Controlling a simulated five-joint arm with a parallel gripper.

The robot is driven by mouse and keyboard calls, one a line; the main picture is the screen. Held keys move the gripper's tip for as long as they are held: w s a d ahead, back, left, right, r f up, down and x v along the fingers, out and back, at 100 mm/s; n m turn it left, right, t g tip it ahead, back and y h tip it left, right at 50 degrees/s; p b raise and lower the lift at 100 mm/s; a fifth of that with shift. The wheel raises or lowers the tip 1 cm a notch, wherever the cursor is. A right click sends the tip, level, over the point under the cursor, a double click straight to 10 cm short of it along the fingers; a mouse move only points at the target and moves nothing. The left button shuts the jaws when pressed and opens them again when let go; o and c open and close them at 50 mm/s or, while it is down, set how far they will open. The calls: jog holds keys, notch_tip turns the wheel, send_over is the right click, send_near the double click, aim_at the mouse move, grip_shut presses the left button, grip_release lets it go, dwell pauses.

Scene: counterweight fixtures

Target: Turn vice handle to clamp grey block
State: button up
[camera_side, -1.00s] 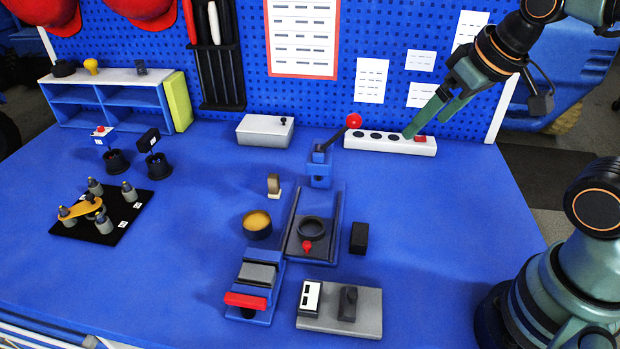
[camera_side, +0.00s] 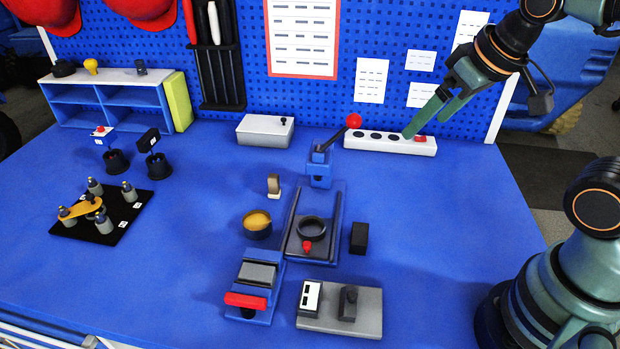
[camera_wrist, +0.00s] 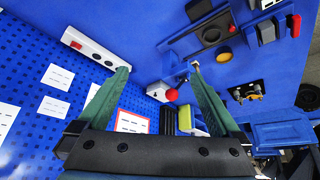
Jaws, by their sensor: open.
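The blue vice (camera_side: 240,314) stands at the front middle of the bench in the side view. Its red handle (camera_side: 245,301) lies crosswise at the near end. The grey block (camera_side: 259,273) sits in the vice behind the handle; whether the jaws touch it I cannot tell. In the wrist view the grey block (camera_wrist: 267,31) and red handle (camera_wrist: 294,25) show at the upper right. My gripper (camera_side: 424,127) is open and empty, high at the back right, far from the vice. Its two green fingers show spread in the wrist view (camera_wrist: 159,69).
A lever with a red knob (camera_side: 354,121) rises behind the vice. A white power strip (camera_side: 375,140) lies by the pegboard. A black block (camera_side: 358,238), a yellow-filled bowl (camera_side: 257,223) and a grey plate (camera_side: 365,312) surround the vice.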

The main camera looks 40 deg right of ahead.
jog(key=shift+w+a, duration=0.15)
jog(key=shift+a, duration=0.05)
jog(key=c, duration=0.8)
jog(key=n+g, duration=0.6)
jog(key=n, duration=0.3)
send_over(245, 298)
notch_tip(245, 298, down, 8)
notch_tip(245, 298, down, 12)
jog(key=shift+f, duration=0.15)
grip_shut()
